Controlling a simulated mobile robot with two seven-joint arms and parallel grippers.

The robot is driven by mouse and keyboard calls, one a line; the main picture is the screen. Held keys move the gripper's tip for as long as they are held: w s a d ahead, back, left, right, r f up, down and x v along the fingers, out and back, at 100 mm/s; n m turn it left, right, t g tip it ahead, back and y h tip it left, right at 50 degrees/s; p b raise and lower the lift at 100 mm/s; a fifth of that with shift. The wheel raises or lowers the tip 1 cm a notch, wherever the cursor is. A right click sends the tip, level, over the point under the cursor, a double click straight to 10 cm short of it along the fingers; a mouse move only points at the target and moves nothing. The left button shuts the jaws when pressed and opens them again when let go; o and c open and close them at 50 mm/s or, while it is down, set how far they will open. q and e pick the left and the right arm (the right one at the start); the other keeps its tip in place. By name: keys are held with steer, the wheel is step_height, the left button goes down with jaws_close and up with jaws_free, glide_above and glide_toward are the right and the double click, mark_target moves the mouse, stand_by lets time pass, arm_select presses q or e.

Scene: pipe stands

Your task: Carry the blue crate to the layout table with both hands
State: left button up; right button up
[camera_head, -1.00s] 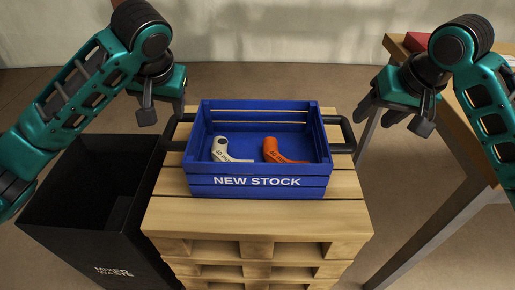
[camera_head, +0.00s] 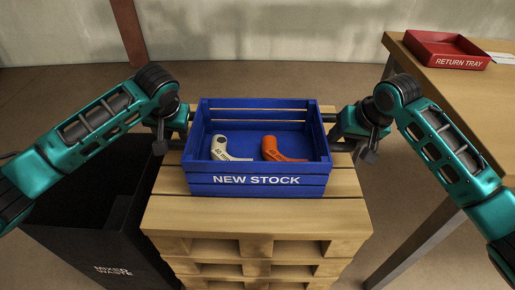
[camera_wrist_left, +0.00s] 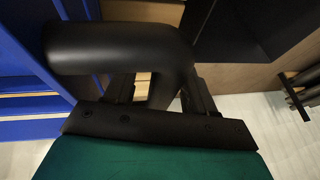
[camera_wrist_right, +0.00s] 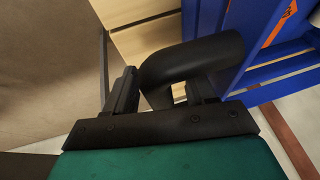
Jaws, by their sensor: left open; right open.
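The blue crate (camera_head: 257,188), marked NEW STOCK, sits on a stack of wooden pallets. A white pipe piece (camera_head: 222,150) and an orange pipe piece (camera_head: 277,151) lie in it. My left gripper (camera_head: 160,143) is open at the crate's left handle; in the left wrist view the black handle (camera_wrist_left: 120,48) passes between its fingers (camera_wrist_left: 160,92). My right gripper (camera_head: 371,150) is open at the right handle; in the right wrist view that handle (camera_wrist_right: 190,65) lies between its fingers (camera_wrist_right: 162,95). The layout table (camera_head: 455,100) stands at the right.
The pallet stack (camera_head: 258,218) supports the crate. A black mixed waste bin (camera_head: 85,245) stands left of it. A red return tray (camera_head: 447,50) and a white sheet (camera_head: 502,58) lie on the table, whose front part is clear.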

arm_select(q)
jaws_close()
arm_select(e)
jaws_close()
arm_select(q)
steer(key=shift+w+r, duration=0.1)
arm_select(e)
steer(key=shift+w+r, duration=0.1)
stand_by(0.3)
